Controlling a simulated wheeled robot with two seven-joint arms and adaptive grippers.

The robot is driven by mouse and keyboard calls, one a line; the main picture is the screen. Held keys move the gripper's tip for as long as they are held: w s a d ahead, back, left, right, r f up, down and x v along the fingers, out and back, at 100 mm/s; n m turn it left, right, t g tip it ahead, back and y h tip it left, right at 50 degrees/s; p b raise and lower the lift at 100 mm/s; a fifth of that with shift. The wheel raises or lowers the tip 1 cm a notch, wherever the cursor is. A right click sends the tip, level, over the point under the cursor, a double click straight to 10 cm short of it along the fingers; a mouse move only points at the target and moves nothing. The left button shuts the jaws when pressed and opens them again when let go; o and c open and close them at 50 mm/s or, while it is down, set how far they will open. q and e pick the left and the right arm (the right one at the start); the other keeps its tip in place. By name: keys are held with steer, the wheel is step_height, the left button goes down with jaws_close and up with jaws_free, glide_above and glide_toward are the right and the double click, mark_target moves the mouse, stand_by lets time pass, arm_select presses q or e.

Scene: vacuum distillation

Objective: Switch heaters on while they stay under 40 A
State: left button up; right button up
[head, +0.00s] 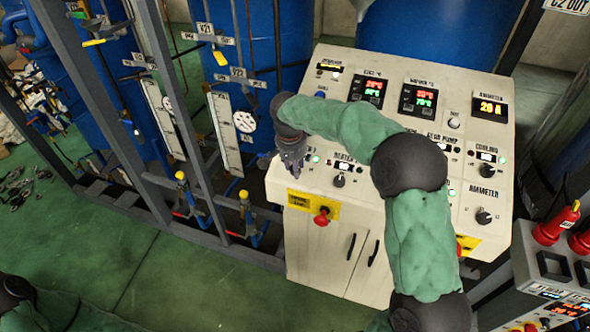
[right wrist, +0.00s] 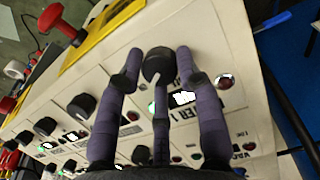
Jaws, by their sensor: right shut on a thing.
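The cream control panel (head: 250,185) fills the middle of the head view. My right gripper (head: 292,165) is at its left side. In the right wrist view my right gripper (right wrist: 158,75) has its fingers closed around a black knob (right wrist: 158,62), beside a label ending "ER 1" (right wrist: 186,114). A lit green lamp (right wrist: 152,107) is close to this knob. In the head view another black knob (head: 339,181) sits to the right, under a "HEATER" label (head: 343,157). The ammeter display (head: 490,108) appears to read 20 A. My left gripper is out of view.
Red emergency buttons on yellow plates (head: 322,216) stick out from the panel front. Cabinet doors (head: 350,262) are below. Metal frames with blue tanks (head: 230,60) stand to the left. Another control box (head: 550,265) is at the right. Green floor (head: 180,290) is open at lower left.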

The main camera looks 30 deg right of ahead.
steer(key=shift+s+a+f+m, duration=0.25)
steer(key=shift+f+m, duration=0.05)
steer(key=shift+f, duration=0.2)
steer(key=o, duration=1)
steer(key=shift+o, duration=0.5)
steer(key=shift+a+r, duration=0.1)
steer(key=shift+w+r, duration=0.15)
steer(key=shift+r, duration=0.25)
step_height(320, 180, up, 11)
steer(key=a, duration=0.1)
steer(key=shift+s+a+r, duration=0.15)
steer(key=shift+s+a, duration=0.1)
steer(key=shift+s, duration=0.2)
